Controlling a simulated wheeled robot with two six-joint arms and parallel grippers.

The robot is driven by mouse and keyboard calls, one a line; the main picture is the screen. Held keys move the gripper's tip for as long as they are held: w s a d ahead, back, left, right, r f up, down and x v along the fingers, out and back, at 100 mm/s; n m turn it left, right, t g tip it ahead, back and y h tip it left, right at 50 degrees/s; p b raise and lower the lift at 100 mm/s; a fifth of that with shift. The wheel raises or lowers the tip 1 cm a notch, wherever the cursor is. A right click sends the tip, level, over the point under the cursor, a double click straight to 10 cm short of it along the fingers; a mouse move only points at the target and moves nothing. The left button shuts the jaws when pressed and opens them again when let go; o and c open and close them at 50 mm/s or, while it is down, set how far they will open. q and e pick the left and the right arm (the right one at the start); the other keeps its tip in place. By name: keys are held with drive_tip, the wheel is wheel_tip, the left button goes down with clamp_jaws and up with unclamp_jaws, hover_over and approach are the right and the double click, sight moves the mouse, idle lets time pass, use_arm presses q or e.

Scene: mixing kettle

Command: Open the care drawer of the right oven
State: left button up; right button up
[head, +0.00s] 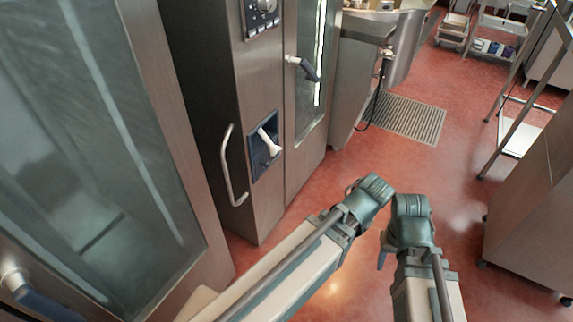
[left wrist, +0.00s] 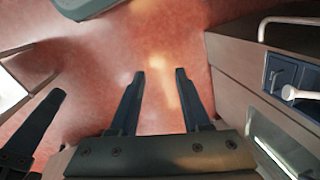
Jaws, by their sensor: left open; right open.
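The right oven (head: 262,60) stands ahead on the left, with a control panel at its top, a glass door (head: 311,65) and a blue-handled latch. Low on its front is a dark blue recess (head: 261,171) with a white grip (head: 268,141); I cannot tell for certain which part is the care drawer. My left gripper (left wrist: 160,75) is open and empty over the red floor in the left wrist view, left of the recess and apart from it. My right gripper (head: 383,257) shows only partly beside its arm, empty, away from the oven.
The left oven (head: 75,90) with its large glass door is close on the left. A curved metal handle (head: 227,165) stands out beside the blue recess. A floor grate (head: 405,117) and carts lie beyond. A steel cabinet (head: 535,200) stands on the right. Red floor between is clear.

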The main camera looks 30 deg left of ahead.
use_arm(q)
drive_tip(key=w+a+f+t+y+b, duration=0.2)
drive_tip(key=w+a+f+y+b, duration=0.1)
drive_tip(key=w+a+f+b, duration=0.5)
drive_tip(key=m+t+y+b, duration=0.3)
drive_tip(key=t+y+b, duration=0.7)
drive_tip(key=b, duration=2.9)
approach(274, 160)
drive_tip(key=w+a+g+y, duration=0.1)
drive_tip(key=w+a, duration=0.1)
drive_tip(key=w+a+g+p, duration=0.1)
drive_tip(key=w+a, duration=0.1)
drive_tip(key=a, duration=0.1)
drive_tip(key=w+a+g+y+p, duration=0.1)
drive_tip(key=w+a, duration=0.1)
drive_tip(key=a, duration=0.1)
drive_tip(key=shift+w+r+y, duration=0.25)
drive_tip(key=shift+r+y, duration=0.05)
drive_tip(key=shift+r, duration=0.05)
clamp_jaws()
